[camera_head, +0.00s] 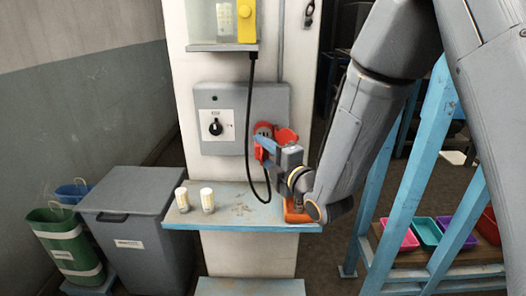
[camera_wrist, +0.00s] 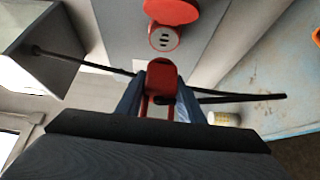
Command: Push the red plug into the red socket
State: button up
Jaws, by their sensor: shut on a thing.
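The red socket (camera_head: 263,129) is on the grey wall box, with its red lid (camera_head: 287,136) swung open beside it. In the wrist view the socket's face with dark slots (camera_wrist: 163,39) shows uncovered, below the red lid (camera_wrist: 172,10). My gripper (camera_head: 266,147) is shut on the red plug (camera_wrist: 162,77), which sits between the blue fingers (camera_wrist: 158,98). The plug is close to the socket and apart from it, lower in the wrist picture.
A black cable (camera_head: 249,130) hangs from the upper box and loops below my gripper. The box has a rotary switch (camera_head: 215,128). A blue rack (camera_head: 398,170) stands right.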

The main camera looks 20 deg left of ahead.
jog(key=shift+w+a, duration=0.2)
jog(key=shift+w, duration=0.65)
jog(key=shift+w+a, duration=0.15)
jog(key=shift+w, duration=0.65)
jog(key=shift+w+a, duration=0.2)
jog(key=shift+w, duration=0.65)
jog(key=shift+b, duration=0.9)
jog(key=shift+w, duration=0.5)
dwell(0.6)
jog(key=o, duration=1.2)
jog(key=shift+a, duration=0.1)
jog(key=shift+c, duration=0.2)
jog(key=shift+s, duration=0.1)
jog(key=b+v, duration=0.3)
jog(key=v, duration=0.4)
jog(key=shift+s+d, duration=0.15)
jog(key=shift+d, duration=0.2)
